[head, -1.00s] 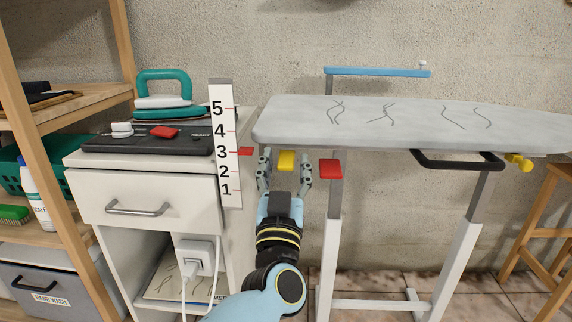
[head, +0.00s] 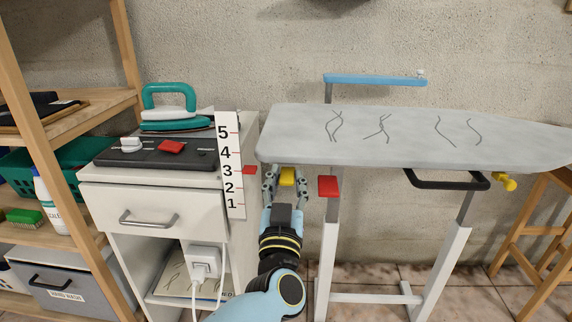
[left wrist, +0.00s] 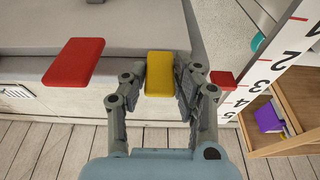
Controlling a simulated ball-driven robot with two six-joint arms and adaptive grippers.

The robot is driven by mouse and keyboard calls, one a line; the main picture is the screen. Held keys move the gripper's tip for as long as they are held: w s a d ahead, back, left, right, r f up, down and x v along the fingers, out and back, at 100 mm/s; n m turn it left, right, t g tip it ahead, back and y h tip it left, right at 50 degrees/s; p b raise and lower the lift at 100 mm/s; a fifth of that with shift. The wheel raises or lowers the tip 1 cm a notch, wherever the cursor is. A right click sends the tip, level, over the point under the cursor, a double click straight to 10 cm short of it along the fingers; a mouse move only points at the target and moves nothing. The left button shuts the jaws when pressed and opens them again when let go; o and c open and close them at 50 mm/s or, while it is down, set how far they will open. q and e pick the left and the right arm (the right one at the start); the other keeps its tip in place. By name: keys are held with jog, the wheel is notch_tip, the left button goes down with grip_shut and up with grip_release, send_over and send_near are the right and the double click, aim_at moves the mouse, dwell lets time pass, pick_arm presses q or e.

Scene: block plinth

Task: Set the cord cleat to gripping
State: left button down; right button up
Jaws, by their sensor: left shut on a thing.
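A yellow block-shaped handle (head: 287,176) sits just under the left end of the ironing board; it also shows in the left wrist view (left wrist: 160,74). My left gripper (head: 286,184) has a finger on each side of it and is shut on it, also seen in the left wrist view (left wrist: 159,80). A red block (head: 328,186) is to the right of the gripper, apart from it. No part is plainly marked as the cord cleat, so I cannot tell which it is. My right gripper is not in view.
The grey ironing board (head: 400,135) is right above the gripper. A white scale (head: 230,165) with a red pointer (head: 250,170) stands to the left, beside a cabinet (head: 150,205) bearing a teal iron (head: 172,108). A blue bar (head: 375,80) is above the board.

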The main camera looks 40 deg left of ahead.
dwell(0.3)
pick_arm(q)
jog(key=c, duration=1)
grip_release()
